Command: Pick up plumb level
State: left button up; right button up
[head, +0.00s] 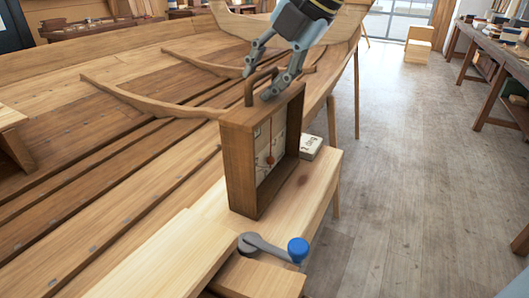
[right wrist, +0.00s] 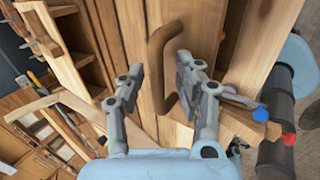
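The plumb level is an upright wooden box frame (head: 238,165) with a pale face and a hanging reddish bob inside. It stands on a light wooden bench top. A brown bar handle (head: 249,91) rises from its top. My right gripper (head: 257,84) is above the box with its fingers apart, one on each side of the handle. In the right wrist view the handle (right wrist: 158,48) runs between the two open fingers (right wrist: 160,64), with gaps beside it. I cannot tell whether a finger touches the box top. My left gripper is not in view.
A grey crank with a blue knob (head: 298,249) is at the bench's near end. A small pale block (head: 311,147) lies just right of the box. The planked hull (head: 130,120) with raised ribs fills the left. Open floor (head: 410,170) is at right.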

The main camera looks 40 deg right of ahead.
jog(key=shift+w+a, duration=0.1)
jog(key=shift+w, duration=0.1)
grip_shut()
jog(key=shift+r, duration=0.15)
dwell(0.3)
